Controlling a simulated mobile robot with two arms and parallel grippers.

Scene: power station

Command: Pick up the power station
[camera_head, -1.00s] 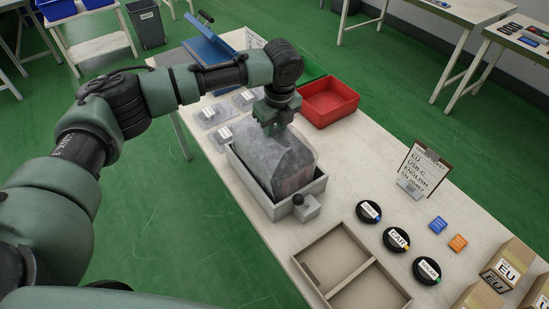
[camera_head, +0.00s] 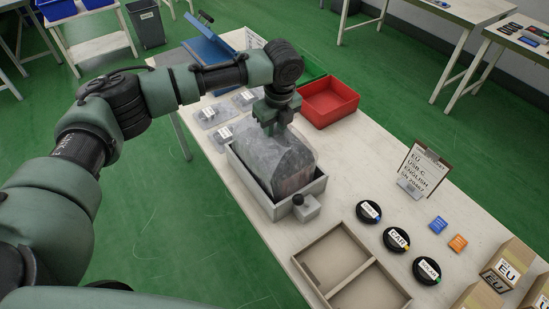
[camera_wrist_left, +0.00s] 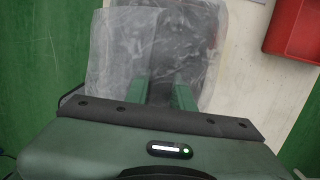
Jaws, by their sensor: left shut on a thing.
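The power station (camera_head: 280,162) looks like a grey block wrapped in a cloudy, see-through bag. It sits in an open grey tray (camera_head: 313,188) on the white table, its top rising above the rim. My left gripper (camera_head: 272,127) points down at the far upper end of the bag and is shut on it. In the left wrist view, the wrapped power station (camera_wrist_left: 150,45) lies just beyond the two green fingers of the gripper (camera_wrist_left: 160,95), and the film spreads around them. The exact grip is partly hidden. My right gripper is not in view.
A red bin (camera_head: 328,103) stands just behind the tray. A small grey block with a black knob (camera_head: 305,207) touches its near side. An empty divided tray (camera_head: 325,262), black discs (camera_head: 397,239), a clipboard (camera_head: 424,170) and cartons (camera_head: 509,262) occupy the near right. Flat bags (camera_head: 215,115) lie left.

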